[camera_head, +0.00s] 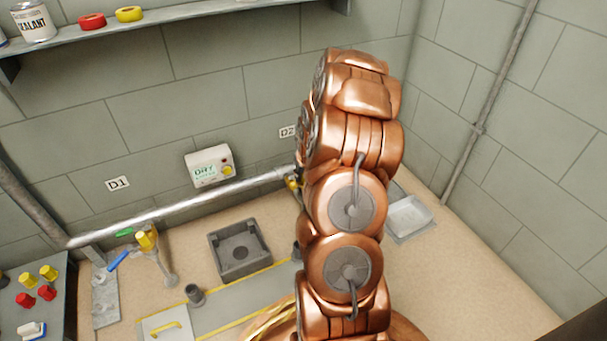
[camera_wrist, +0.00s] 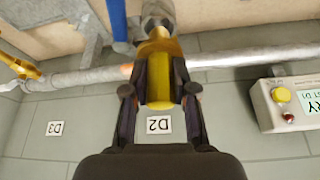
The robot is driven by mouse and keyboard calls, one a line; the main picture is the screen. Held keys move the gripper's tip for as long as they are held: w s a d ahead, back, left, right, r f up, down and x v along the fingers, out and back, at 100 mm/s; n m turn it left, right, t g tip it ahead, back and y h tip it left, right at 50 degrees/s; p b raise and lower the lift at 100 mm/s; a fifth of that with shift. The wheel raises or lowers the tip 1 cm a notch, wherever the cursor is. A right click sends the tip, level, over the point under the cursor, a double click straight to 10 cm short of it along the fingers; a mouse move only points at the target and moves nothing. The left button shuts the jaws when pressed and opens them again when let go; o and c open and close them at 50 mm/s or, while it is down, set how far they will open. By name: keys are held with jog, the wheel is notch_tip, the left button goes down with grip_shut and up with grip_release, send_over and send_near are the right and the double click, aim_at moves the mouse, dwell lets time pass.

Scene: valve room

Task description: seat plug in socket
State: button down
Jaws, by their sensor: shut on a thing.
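My gripper (camera_wrist: 160,88) is shut on a yellow cylindrical piece, which I take to be the plug (camera_wrist: 159,80), in the wrist view. A dark finger lies along each side of it. Its far end meets or overlaps a grey round fitting (camera_wrist: 158,14) at the top edge. That may be the socket, but I cannot tell whether the plug is inside it or only in line with it. A blue bar (camera_wrist: 118,20) is beside the fitting. The wrist view is upside down, with label D2 (camera_wrist: 159,125) on the wall behind. In the head view my arm hides the gripper and plug.
A metal pipe (camera_head: 180,209) runs along the wall, below a display box (camera_head: 210,167).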

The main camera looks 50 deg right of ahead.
jog(key=shift+f+p, duration=0.5)
jog(key=shift+f, duration=1.25)
dwell(1.5)
jog(key=c, duration=0.8)
grip_release()
jog(key=shift+c, duration=0.2)
jog(key=o, duration=0.5)
jog(key=shift+c, duration=0.2)
jog(key=shift+r+p, duration=1.85)
jog(key=shift+r, duration=1.9)
